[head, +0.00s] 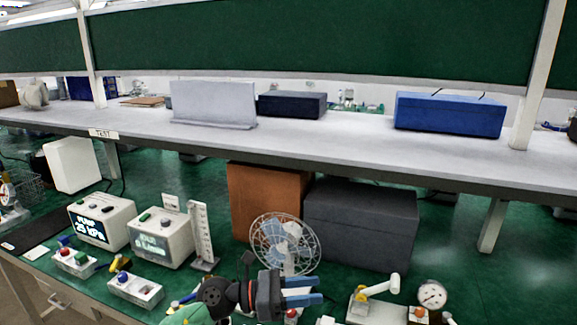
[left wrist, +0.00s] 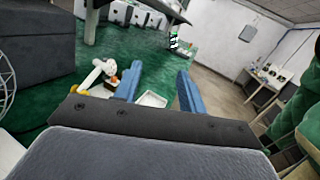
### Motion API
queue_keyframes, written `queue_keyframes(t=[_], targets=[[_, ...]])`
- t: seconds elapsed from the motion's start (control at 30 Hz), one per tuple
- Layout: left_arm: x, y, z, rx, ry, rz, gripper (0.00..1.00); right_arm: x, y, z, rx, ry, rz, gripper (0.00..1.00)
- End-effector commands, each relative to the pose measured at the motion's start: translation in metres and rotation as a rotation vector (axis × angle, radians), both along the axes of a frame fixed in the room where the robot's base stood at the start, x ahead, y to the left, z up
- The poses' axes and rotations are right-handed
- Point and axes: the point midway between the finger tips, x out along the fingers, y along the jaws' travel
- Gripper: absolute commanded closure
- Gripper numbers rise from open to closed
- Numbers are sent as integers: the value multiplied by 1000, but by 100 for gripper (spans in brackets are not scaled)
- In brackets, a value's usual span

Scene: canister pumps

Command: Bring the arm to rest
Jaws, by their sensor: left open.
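My left gripper (head: 317,289) reaches in from the bottom of the head view, with its two blue fingers pointing right. The fingers are apart with nothing between them. In the left wrist view the same gripper (left wrist: 160,72) shows both blue fingers spread, with open space between. It is above the green surface, left of a white pump part with a yellow piece (head: 375,289). That white and yellow part also shows in the left wrist view (left wrist: 104,70), left of the fingers. My right gripper is in neither view.
A wire fan (head: 284,243) stands just behind the gripper. A round gauge (head: 432,294) is to the right. Two display boxes (head: 101,221) and a switch box (head: 135,290) are to the left. A dark grey box (head: 362,225) stands under the raised shelf (head: 330,128).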

Motion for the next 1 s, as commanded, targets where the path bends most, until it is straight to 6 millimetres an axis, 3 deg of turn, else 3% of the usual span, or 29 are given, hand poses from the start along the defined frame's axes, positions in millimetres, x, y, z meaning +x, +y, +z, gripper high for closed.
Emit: queue_keyframes(t=[0.1,0.23,0.33,0.47,0.57,0.77,0.87,1.0], targets=[[3,9,23,-236,201,103,59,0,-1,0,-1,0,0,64],[16,34,37,-486,438,224,59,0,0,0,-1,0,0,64],[27,61,37,-670,627,319,59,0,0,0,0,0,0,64],[38,101,19,-901,882,449,59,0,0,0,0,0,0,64],[43,133,-6,-1071,1080,554,59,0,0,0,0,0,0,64],[28,192,-84,-1389,1475,788,59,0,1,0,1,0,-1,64],[7,215,-129,-1537,1669,918,59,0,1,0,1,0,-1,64],[-40,239,-192,-1724,1930,1125,59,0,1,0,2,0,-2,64]])
